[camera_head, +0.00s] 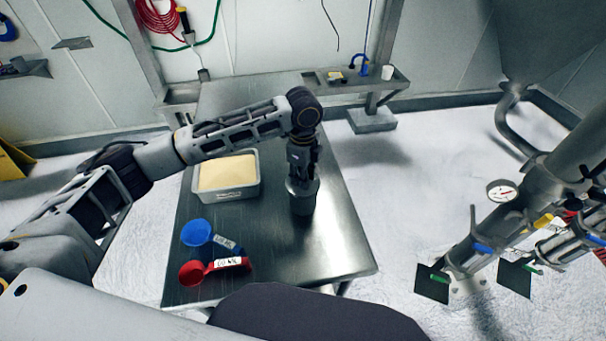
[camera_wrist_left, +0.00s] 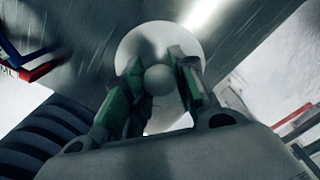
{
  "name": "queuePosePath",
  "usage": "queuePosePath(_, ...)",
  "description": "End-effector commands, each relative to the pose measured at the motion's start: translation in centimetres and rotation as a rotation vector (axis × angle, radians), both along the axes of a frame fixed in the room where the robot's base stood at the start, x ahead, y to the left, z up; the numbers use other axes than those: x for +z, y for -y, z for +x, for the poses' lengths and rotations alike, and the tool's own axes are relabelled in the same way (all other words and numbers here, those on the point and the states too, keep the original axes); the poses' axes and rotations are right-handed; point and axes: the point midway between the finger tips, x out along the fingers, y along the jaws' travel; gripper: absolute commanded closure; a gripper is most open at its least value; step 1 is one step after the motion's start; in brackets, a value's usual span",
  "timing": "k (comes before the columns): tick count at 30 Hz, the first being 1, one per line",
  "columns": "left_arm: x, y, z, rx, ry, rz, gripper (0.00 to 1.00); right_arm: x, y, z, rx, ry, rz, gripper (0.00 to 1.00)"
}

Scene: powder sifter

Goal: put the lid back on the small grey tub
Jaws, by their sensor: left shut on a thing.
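The small grey tub (camera_head: 303,206) stands on the steel table, right of the container of powder. Its lid (camera_head: 294,187) is a round grey disc at the mouth of the tub, and in the wrist view the lid (camera_wrist_left: 187,40) fills the middle with a round knob (camera_wrist_left: 158,80) at its centre. My left gripper (camera_head: 302,177) points down over the tub, with its green-padded fingers (camera_wrist_left: 160,88) shut on the lid's knob. I cannot tell whether the lid rests fully on the rim or is slightly above it. My right gripper is not in view.
A blue scoop (camera_head: 197,233) and a red scoop (camera_head: 192,273) lie at the table's front left. The table (camera_head: 335,245) is bare right of the tub. Steel pipework with a gauge (camera_head: 501,191) stands at the right.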

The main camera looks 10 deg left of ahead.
Motion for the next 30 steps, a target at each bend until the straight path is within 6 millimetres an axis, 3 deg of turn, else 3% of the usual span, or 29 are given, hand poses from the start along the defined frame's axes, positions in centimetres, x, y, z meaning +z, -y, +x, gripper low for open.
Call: queuePosePath(30, -0.05, 0.01, -0.02, 0.0, -0.001, 0.0, 0.97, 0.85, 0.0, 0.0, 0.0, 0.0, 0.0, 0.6)
